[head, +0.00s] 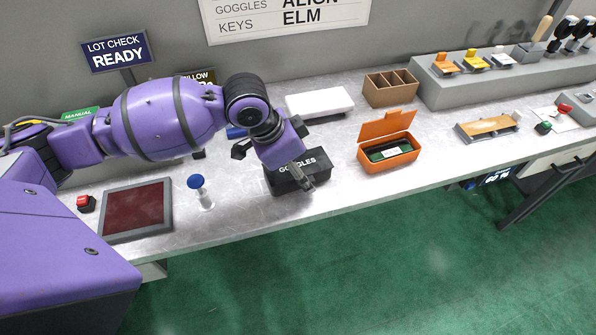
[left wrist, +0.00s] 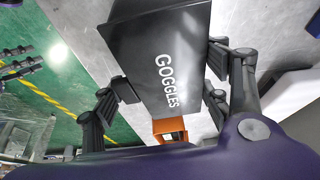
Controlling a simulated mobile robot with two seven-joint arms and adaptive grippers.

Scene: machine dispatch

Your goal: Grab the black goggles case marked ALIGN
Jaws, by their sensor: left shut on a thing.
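The black case (head: 284,185) with the white word GOGGLES stands near the front edge of the bench. The word ALIGN does not show on the case; it shows on the wall sign (head: 290,18) beside GOGGLES. My left gripper (head: 293,172) is at the case from above and is shut on it. In the left wrist view the case (left wrist: 160,45) fills the middle, with fingers of the left gripper (left wrist: 166,90) against both sides. Whether the case is lifted off the bench I cannot tell. My right gripper is not in view.
An open orange box (head: 388,158) with dark contents stands right of the case. A white block (head: 320,103) and a brown divided box (head: 390,88) are behind. A blue-capped bottle (head: 200,190) and a dark red pad (head: 137,210) are left. Bare bench lies between case and orange box.

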